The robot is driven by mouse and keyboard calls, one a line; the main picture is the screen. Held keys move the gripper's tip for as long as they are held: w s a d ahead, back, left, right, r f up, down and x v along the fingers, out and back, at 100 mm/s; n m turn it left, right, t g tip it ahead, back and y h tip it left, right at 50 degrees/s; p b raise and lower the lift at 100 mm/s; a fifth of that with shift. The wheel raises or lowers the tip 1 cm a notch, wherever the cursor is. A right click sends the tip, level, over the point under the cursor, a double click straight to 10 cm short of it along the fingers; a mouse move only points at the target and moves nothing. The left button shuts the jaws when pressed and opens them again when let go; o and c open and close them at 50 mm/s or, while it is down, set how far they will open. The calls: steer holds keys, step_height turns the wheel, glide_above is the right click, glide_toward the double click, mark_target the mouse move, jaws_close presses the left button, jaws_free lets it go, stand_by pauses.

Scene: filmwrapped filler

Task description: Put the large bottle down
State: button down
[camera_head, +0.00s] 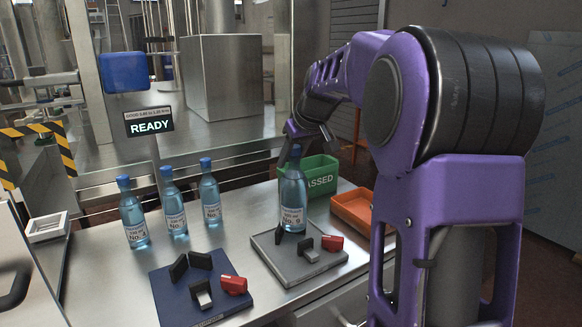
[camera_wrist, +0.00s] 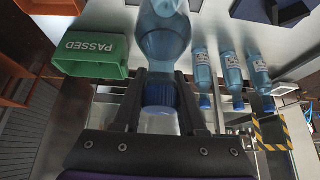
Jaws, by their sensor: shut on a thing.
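The large bottle (camera_head: 293,200), clear blue with a blue cap and a white label, stands upright at the back of the grey plate (camera_head: 269,260). Whether its base touches the plate or hangs just above it, I cannot tell. My gripper (camera_head: 296,150) is shut on it near the neck, coming from above and behind. In the wrist view my gripper's fingers (camera_wrist: 160,88) lie on both sides of the neck and cap of the bottle (camera_wrist: 165,35).
Three smaller blue-capped bottles (camera_head: 173,212) stand to the left. A dark blue plate (camera_head: 180,299) and the grey plate carry black blocks and red parts. A green "PASSED" bin (camera_head: 321,182) and an orange tray (camera_head: 352,211) lie behind right. Bare steel table shows at left.

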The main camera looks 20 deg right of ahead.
steer(key=shift+f, duration=0.6)
steer(key=shift+f, duration=0.1)
steer(key=shift+c, duration=2.4)
jaws_free()
steer(key=shift+r, duration=0.2)
steer(key=p+v, duration=0.1)
steer(key=v, duration=1)
steer(key=shift+s+r, duration=0.25)
steer(key=shift+s, duration=0.05)
